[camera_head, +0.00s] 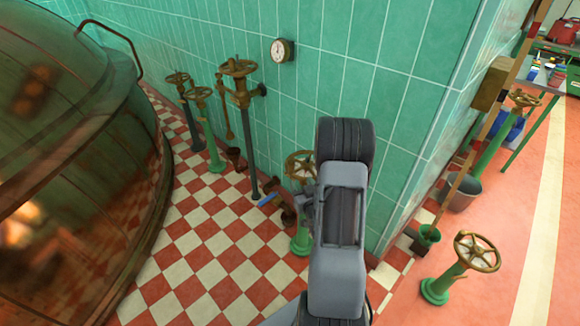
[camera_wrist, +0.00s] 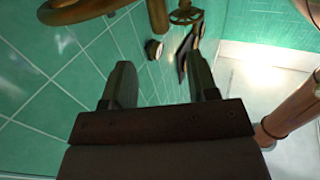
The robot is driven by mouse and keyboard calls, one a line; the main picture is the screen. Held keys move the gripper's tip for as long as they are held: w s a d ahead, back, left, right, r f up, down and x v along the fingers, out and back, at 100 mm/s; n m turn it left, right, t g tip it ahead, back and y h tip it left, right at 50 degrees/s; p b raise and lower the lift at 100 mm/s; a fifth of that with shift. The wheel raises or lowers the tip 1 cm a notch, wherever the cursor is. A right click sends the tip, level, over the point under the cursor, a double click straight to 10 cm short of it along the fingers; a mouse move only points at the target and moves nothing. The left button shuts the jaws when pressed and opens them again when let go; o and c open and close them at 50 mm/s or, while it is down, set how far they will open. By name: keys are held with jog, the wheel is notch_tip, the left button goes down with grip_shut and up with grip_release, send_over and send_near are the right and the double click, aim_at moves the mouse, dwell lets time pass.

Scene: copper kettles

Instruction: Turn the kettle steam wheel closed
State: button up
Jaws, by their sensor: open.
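Several brass handwheels stand on columns along the green tiled wall; I cannot tell for certain which is the kettle steam wheel. The nearest handwheel (camera_head: 301,163), on a green stand, is partly covered by my arm in the head view. A taller handwheel (camera_head: 239,67) stands further back on a dark pipe. The big kettle (camera_head: 75,150) fills the left. In the wrist view my gripper (camera_wrist: 160,75) is open and empty between its fingers. A brass wheel rim (camera_wrist: 85,12) curves beyond the left finger, apart from it. In the head view my arm hides most of the gripper.
A round gauge (camera_head: 282,50) is on the wall. A handwheel on a green stand (camera_head: 477,251) stands on the red floor at right, with a grey bucket (camera_head: 462,192) near the wall corner. Checkered floor (camera_head: 205,250) is clear between kettle and wheels.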

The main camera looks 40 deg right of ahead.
aim_at(290, 161)
jog(key=x, duration=1.3)
jog(key=shift+w+d+b, duration=0.1)
jog(key=shift+w+b, duration=0.05)
jog(key=shift+b, duration=0.15)
jog(key=shift+c, duration=0.5)
grip_shut()
